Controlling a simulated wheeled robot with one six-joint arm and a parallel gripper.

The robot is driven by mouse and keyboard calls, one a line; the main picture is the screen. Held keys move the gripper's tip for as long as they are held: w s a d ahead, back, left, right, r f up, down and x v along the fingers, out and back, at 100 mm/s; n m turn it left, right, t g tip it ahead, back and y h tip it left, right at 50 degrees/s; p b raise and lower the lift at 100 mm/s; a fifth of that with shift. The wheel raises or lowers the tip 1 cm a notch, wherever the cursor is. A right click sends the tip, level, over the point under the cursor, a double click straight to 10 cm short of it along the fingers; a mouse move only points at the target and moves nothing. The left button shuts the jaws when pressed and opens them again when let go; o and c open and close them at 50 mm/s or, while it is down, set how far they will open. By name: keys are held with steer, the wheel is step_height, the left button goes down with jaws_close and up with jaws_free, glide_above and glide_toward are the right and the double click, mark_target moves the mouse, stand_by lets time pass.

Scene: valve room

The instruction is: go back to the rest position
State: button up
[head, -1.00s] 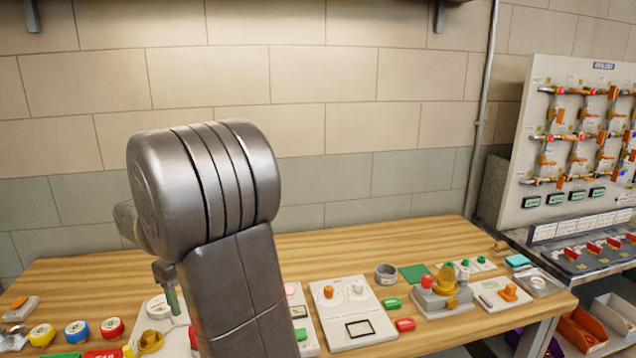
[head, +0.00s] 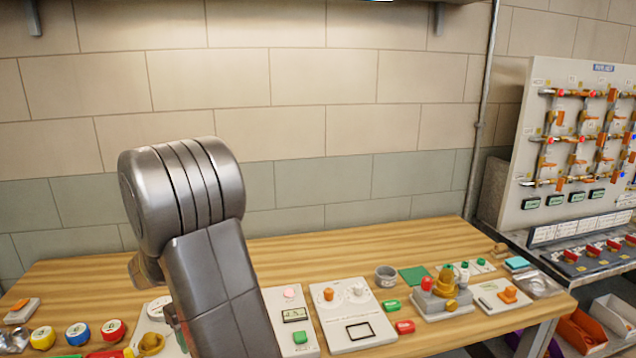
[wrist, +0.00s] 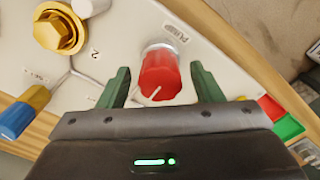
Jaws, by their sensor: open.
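My gripper (wrist: 162,84) shows in the wrist view with two green fingers spread apart and nothing held. A red knob (wrist: 160,76) with a white pointer line stands on a pale panel (wrist: 215,58), showing between the fingers. Whether the fingers touch it or stand clear above it is hard to tell. In the head view my arm covers the left middle of the bench and hides most of the gripper.
A wooden bench (head: 285,248) runs along a block wall. A pipework board (head: 535,140) stands at right. Air above the bench is free.

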steer(key=m+p, duration=0.1)
steer(key=m, duration=0.5)
steer(key=m+p, duration=0.2)
steer(key=m, duration=0.5)
steer(key=shift+m, duration=0.3)
steer(key=shift+r, duration=1.75)
steer(key=shift+d, duration=0.15)
